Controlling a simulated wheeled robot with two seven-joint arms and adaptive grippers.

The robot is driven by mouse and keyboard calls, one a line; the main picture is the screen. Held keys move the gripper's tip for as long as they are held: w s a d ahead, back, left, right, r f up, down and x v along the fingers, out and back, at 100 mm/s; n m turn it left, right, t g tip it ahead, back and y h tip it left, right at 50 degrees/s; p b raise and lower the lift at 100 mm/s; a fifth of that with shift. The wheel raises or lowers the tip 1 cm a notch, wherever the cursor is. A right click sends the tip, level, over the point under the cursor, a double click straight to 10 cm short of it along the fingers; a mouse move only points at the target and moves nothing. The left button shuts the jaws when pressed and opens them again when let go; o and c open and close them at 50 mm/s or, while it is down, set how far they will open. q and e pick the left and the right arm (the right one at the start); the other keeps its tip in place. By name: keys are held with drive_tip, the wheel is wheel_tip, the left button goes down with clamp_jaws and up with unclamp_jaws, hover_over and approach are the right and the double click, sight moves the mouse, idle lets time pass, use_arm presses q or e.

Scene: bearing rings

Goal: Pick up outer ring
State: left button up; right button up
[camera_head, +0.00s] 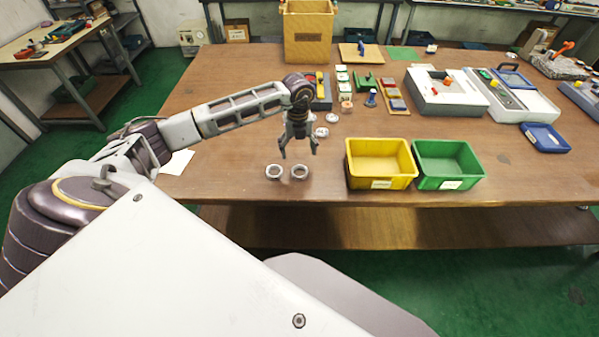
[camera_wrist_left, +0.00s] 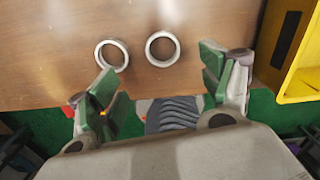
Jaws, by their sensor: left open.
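Two metal rings lie flat, side by side and apart, near the front edge of the wooden table: a left ring (camera_head: 274,178) and a right ring (camera_head: 300,178). I cannot tell which is the outer ring. My left gripper (camera_head: 299,153) is open and empty, pointing down above and close to the rings. In the left wrist view, the left ring (camera_wrist_left: 99,52) and the right ring (camera_wrist_left: 162,64) lie beyond the green-padded fingers of my left gripper (camera_wrist_left: 160,88). Neither ring is between the fingers. My right gripper is not in view.
A yellow bin (camera_head: 352,172) and a green bin (camera_head: 419,175) stand right of the rings. Small round metal parts (camera_head: 321,132) lie behind the gripper. A cardboard-coloured box (camera_head: 307,40), small parts and devices fill the back. Table left of the rings is mostly clear.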

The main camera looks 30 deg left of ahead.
use_arm(q)
hover_over(300, 171)
drive_tip(key=shift+a+f, duration=0.2)
drive_tip(key=shift+f, duration=1.15)
drive_tip(key=shift+a+f, duration=0.15)
drive_tip(key=shift+f, duration=1.15)
drive_tip(key=shift+f+p, duration=0.1)
drive_tip(key=shift+p, duration=0.2)
drive_tip(key=shift+d+f, duration=0.15)
drive_tip(key=shift+f, duration=0.45)
drive_tip(key=shift+d+f+p, duration=0.1)
drive_tip(key=shift+f+p, duration=0.45)
drive_tip(key=shift+f, duration=1.35)
drive_tip(key=c, duration=1.1)
drive_tip(key=shift+c, duration=0.2)
drive_tip(key=shift+r, duration=0.1)
